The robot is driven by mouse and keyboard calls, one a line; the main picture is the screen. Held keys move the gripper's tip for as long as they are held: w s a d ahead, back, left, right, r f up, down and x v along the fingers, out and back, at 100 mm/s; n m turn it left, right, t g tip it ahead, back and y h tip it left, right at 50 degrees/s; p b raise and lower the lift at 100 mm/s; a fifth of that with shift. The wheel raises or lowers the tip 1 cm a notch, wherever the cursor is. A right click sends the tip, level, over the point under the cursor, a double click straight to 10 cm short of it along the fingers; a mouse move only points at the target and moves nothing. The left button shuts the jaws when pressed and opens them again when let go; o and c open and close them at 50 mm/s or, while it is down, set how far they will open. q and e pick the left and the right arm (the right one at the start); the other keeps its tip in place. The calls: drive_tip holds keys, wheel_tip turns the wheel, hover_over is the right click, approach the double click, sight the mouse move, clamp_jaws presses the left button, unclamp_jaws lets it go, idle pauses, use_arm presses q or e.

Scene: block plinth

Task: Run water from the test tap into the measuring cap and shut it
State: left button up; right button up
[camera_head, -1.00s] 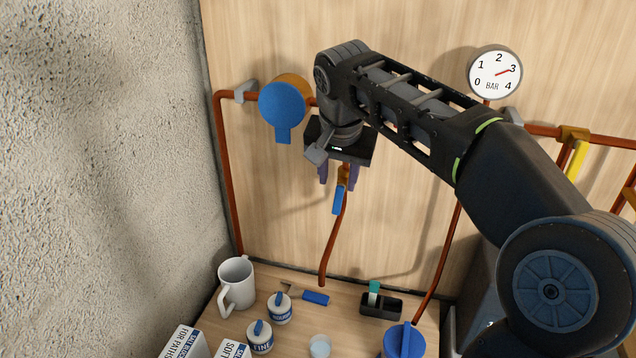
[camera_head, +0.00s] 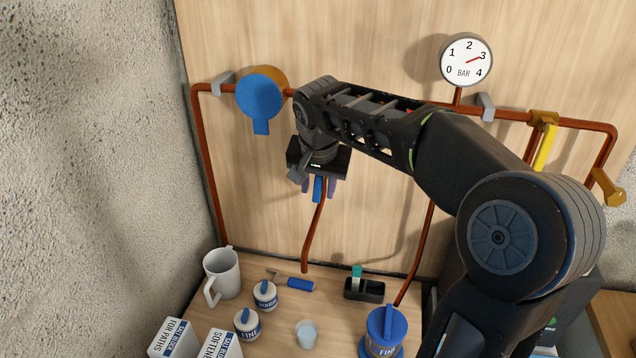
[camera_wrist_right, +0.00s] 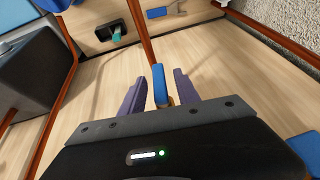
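A blue tap lever (camera_head: 319,190) hangs on the copper drop pipe (camera_head: 312,238) on the wooden back panel. My right gripper (camera_head: 318,191) is open, with its purple fingers either side of this lever. In the right wrist view, the lever (camera_wrist_right: 159,86) stands between the two fingers (camera_wrist_right: 160,90), with a gap visible on both sides. The tap body is mostly hidden by the gripper. A small clear cup (camera_head: 306,333), which looks like the measuring cap, stands on the bench below. Whether it holds water is unclear. My left gripper is not in view.
A large blue round-headed handle (camera_head: 260,97) is left of my wrist. A gauge (camera_head: 466,62) reads about 3 bar. A yellow lever (camera_head: 545,147) is at right.

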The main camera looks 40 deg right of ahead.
drive_tip(key=shift+f, duration=0.15)
drive_tip(key=shift+c, duration=0.5)
clamp_jaws()
